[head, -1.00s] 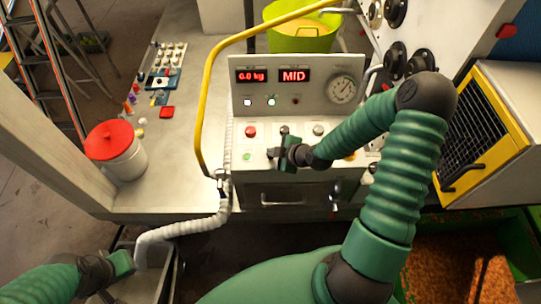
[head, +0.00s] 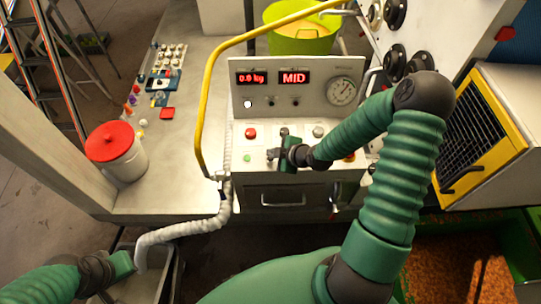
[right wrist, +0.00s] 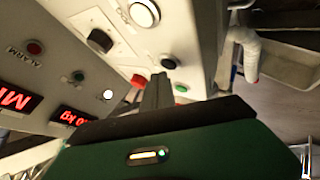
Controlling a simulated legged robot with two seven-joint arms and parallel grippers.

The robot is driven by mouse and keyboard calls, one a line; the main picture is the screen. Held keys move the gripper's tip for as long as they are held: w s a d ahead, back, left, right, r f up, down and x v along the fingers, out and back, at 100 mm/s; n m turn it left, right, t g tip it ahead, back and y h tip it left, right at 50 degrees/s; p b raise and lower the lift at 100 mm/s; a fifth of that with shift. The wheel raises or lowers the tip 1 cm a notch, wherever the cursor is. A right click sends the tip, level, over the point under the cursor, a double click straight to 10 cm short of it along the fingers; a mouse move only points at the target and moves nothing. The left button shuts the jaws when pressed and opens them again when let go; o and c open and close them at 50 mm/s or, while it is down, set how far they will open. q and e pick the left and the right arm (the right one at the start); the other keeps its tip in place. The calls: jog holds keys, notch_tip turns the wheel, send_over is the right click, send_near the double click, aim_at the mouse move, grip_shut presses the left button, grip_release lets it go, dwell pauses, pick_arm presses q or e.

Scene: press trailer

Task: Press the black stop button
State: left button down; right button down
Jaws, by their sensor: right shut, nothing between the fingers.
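The control panel (head: 240,145) stands in front of me with several buttons. A small black button (right wrist: 168,63) lies beside a green button (right wrist: 181,88) in the right wrist view; its label is not readable. My right gripper (head: 282,160) is shut and empty, low over the panel's lower row. In the right wrist view its fingertips (right wrist: 159,77) overlap the black button's edge; I cannot tell whether they touch it. My left gripper (head: 122,265) is at the lower left, away from the panel, and its fingers are not clear.
A red button (head: 251,133), a black knob (right wrist: 100,40) and a large white button (right wrist: 143,13) are close by. Displays read about 0.0 kg and MID (head: 294,77). A yellow rail (head: 206,100) arches at the left. A red-lidded bucket (head: 117,150) stands left.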

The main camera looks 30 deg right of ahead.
aim_at(273, 160)
jog(key=shift+r, duration=0.2)
notch_tip(273, 160, up, 5)
jog(key=p, duration=0.4)
jog(key=shift+r, duration=0.1)
dwell(0.5)
